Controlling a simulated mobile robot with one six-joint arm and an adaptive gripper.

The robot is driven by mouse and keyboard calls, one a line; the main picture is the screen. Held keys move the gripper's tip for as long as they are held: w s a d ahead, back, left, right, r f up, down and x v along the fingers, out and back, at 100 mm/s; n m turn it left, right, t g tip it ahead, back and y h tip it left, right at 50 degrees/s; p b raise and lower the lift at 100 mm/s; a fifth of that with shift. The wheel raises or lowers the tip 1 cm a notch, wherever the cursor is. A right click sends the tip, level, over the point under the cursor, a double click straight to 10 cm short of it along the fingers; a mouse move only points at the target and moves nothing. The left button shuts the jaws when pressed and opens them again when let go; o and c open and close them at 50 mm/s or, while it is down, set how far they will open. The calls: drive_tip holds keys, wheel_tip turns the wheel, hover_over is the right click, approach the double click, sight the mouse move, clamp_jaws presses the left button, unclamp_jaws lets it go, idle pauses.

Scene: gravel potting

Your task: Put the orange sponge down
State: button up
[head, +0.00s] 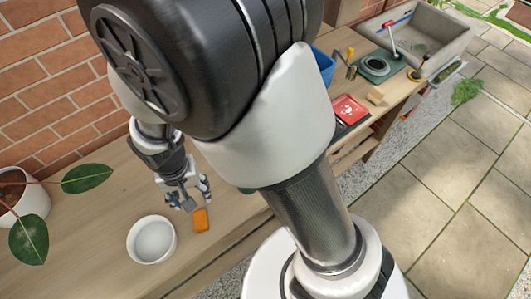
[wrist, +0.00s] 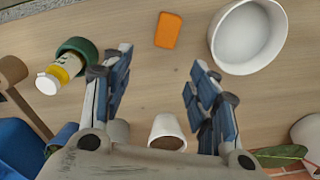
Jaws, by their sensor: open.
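The orange sponge (head: 201,220) lies flat on the wooden bench, just right of a white bowl (head: 152,240) and apart from it. In the wrist view the sponge (wrist: 168,30) lies beyond my fingertips, with bare wood around it. My gripper (head: 190,198) is above the bench, close to the sponge in the head view. In the wrist view my gripper (wrist: 162,62) is open, its two blue-padded fingers wide apart with nothing held between them.
The white bowl shows upper right in the wrist view. A white pot with brown contents (wrist: 167,132) and a bottle with a yellow label (wrist: 62,72) by a green round item (wrist: 78,50) are near. A leafy plant (head: 28,238) stands left; a brick wall (head: 45,80) is behind.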

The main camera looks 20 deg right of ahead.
drive_tip(key=s+d+r+t, duration=0.1)
drive_tip(key=d+r, duration=0.4)
drive_tip(key=r, duration=0.2)
drive_tip(key=d+r+t, duration=0.1)
drive_tip(key=d+r, duration=0.5)
drive_tip(key=r, duration=0.2)
drive_tip(key=s+d+r+n+t, duration=0.1)
drive_tip(key=s+d+r+t, duration=0.1)
drive_tip(key=s+d+r, duration=0.5)
drive_tip(key=s+d, duration=0.1)
drive_tip(key=s, duration=0.1)
drive_tip(key=shift+s+r+n, duration=0.25)
drive_tip(key=shift+s+n, duration=0.05)
